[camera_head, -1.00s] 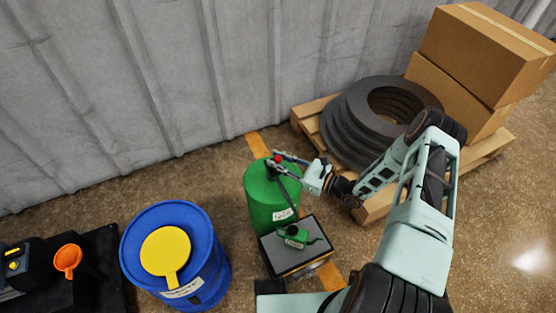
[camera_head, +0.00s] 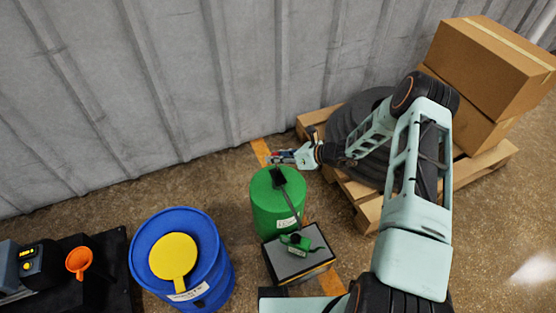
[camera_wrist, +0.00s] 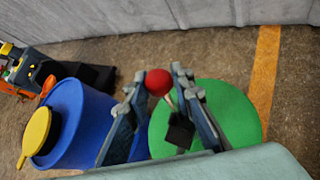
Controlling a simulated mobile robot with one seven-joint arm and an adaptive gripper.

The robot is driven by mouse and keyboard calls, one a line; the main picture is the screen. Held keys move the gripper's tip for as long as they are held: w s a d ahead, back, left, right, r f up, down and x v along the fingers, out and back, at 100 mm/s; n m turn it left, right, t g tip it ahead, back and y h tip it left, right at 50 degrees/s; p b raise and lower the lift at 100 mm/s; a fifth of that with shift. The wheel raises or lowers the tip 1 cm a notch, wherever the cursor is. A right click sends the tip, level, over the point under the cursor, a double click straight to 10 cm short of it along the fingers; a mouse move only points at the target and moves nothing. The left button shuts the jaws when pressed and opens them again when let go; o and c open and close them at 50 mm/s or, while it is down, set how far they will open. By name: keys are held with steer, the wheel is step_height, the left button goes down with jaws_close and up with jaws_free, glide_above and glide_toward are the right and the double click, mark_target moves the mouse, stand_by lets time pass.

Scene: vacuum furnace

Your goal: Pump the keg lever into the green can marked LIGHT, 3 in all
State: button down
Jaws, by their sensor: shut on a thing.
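The green keg (camera_head: 278,215) stands on the floor with a white label and a dark pump head on top. Its lever ends in a red knob (camera_wrist: 158,82), seen between my fingers in the wrist view. My gripper (camera_head: 283,157) is shut on this lever knob above the keg's far rim. The small green can (camera_head: 297,243) has a pale label, too small to read, and sits on a grey-topped stand (camera_head: 284,268) in front of the keg. A dark spout runs from the pump head toward the can.
A blue drum (camera_head: 226,255) with a yellow round piece (camera_head: 172,256) on top stands left of the keg. An orange funnel (camera_head: 79,261) is farther left. A pallet (camera_head: 368,214) with dark rings and cardboard boxes (camera_head: 490,65) stands right. The corrugated wall is behind.

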steer(key=shift+w+a+f+b, duration=0.2)
steer(key=shift+w+b, duration=0.15)
steer(key=shift+w, duration=0.2)
steer(key=shift+w+a+f+b, duration=0.2)
steer(key=shift+w+b, duration=0.1)
steer(key=shift+w, duration=0.2)
steer(key=shift+w+d, duration=0.1)
steer(key=shift+w, duration=0.05)
steer(key=c, duration=1.7)
jaws_free()
steer(key=shift+s, duration=0.2)
steer(key=v, duration=1.2)
